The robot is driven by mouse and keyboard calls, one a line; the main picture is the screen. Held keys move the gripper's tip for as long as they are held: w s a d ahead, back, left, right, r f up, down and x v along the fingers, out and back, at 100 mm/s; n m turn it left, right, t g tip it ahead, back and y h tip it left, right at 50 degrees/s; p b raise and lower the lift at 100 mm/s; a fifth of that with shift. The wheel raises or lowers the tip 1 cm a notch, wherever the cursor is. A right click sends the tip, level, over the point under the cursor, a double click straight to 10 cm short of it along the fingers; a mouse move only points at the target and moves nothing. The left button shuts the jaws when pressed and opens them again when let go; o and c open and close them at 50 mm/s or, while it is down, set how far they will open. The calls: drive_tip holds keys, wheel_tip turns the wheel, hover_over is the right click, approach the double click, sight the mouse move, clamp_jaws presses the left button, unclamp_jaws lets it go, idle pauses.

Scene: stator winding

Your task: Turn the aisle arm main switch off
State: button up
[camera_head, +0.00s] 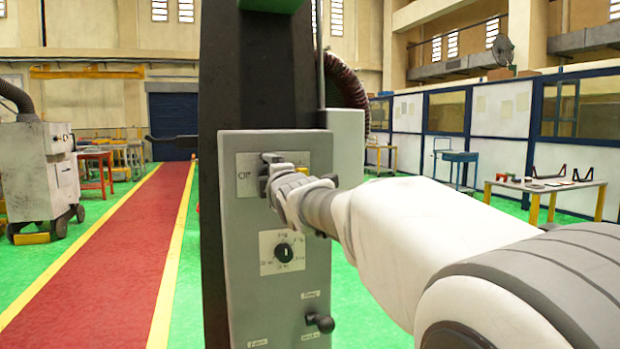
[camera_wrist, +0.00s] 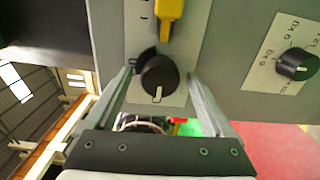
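A grey control box (camera_head: 235,300) on a dark column carries a light label plate (camera_head: 247,182) near its top. My gripper (camera_head: 268,175) is at this plate and hides most of it in the head view. In the wrist view, a round black knob (camera_wrist: 160,76) with a white pointer mark shows between the two fingers of my gripper (camera_wrist: 160,82). The fingers are apart, with a gap visible on each side of the knob. The pointer mark lies toward the bottom of the picture. A yellow handle (camera_wrist: 170,18) sits on the same plate, above the knob.
A second plate with a black dial (camera_head: 284,252) is lower on the box; this dial also shows in the wrist view (camera_wrist: 297,63). A black ball handle (camera_head: 321,322) sticks out at lower right. A red walkway (camera_head: 110,255) runs past on the left.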

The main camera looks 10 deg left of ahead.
drive_tip(key=p+v, duration=0.2)
drive_tip(key=v, duration=1.5)
drive_tip(key=shift+s+p, duration=0.15)
drive_tip(key=shift+p, duration=0.2)
drive_tip(key=shift+d+f, duration=0.1)
drive_tip(key=shift+d, duration=0.15)
